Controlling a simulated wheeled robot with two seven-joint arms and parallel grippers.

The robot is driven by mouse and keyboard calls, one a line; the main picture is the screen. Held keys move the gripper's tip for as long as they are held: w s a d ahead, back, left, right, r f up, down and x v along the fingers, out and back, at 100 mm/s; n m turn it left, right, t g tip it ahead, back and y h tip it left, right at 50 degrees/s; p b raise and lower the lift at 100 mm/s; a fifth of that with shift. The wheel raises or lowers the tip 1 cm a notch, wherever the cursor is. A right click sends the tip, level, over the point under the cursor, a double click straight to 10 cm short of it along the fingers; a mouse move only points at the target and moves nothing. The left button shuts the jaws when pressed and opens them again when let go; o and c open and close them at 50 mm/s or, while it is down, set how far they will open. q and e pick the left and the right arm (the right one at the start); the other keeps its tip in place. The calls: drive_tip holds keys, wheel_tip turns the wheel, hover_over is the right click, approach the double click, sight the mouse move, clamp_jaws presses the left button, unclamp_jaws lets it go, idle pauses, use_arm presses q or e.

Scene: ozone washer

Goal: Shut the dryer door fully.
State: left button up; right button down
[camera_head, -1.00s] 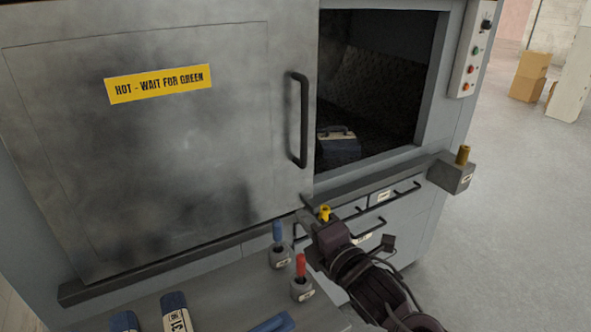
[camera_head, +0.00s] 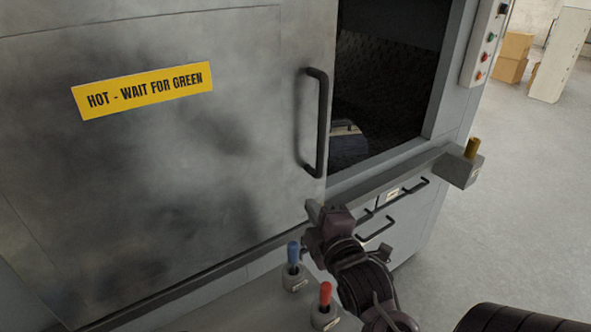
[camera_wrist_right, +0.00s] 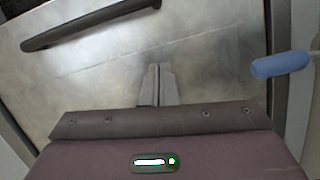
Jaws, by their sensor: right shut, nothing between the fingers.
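The dryer door (camera_head: 150,150) is a scuffed grey metal panel with a yellow "HOT - WAIT FOR GREEN" label (camera_head: 143,91) and a black bar handle (camera_head: 317,122) near its right edge. It covers the left of the dryer front, and a dark opening (camera_head: 390,75) shows to its right. My right gripper (camera_head: 314,210) is shut and empty, by the door's lower right corner, below the handle. In the right wrist view its fingers (camera_wrist_right: 157,85) lie before the metal panel, with the handle (camera_wrist_right: 90,23) at upper left; contact is unclear. My left gripper is out of view.
A dark case (camera_head: 348,145) sits inside the opening. A blue-handled item (camera_head: 293,253) and a red-handled item (camera_head: 325,294) stand in holders below my gripper. A bracket with a brass peg (camera_head: 472,148) juts out at right. Cartons (camera_head: 514,55) stand farther back.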

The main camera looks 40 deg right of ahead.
drive_tip(key=p, duration=0.3)
approach(302, 168)
drive_tip(key=w+a, duration=0.1)
drive_tip(key=w, duration=0.2)
drive_tip(key=w+a+r, duration=0.1)
drive_tip(key=shift+w+a, duration=0.35)
drive_tip(key=shift+a, duration=0.05)
drive_tip(key=d, duration=0.1)
drive_tip(key=d+p, duration=0.1)
drive_tip(key=shift+s+d+f, duration=0.2)
drive_tip(key=shift+d+f, duration=0.05)
drive_tip(key=shift+f, duration=0.15)
drive_tip(key=shift+s+d+p, duration=0.1)
drive_tip(key=shift+d+p, duration=0.2)
drive_tip(key=shift+d, duration=0.05)
drive_tip(key=shift+s+d+f, duration=0.1)
drive_tip(key=shift+d+f, duration=0.05)
drive_tip(key=shift+d, duration=0.1)
drive_tip(key=shift+f, duration=0.1)
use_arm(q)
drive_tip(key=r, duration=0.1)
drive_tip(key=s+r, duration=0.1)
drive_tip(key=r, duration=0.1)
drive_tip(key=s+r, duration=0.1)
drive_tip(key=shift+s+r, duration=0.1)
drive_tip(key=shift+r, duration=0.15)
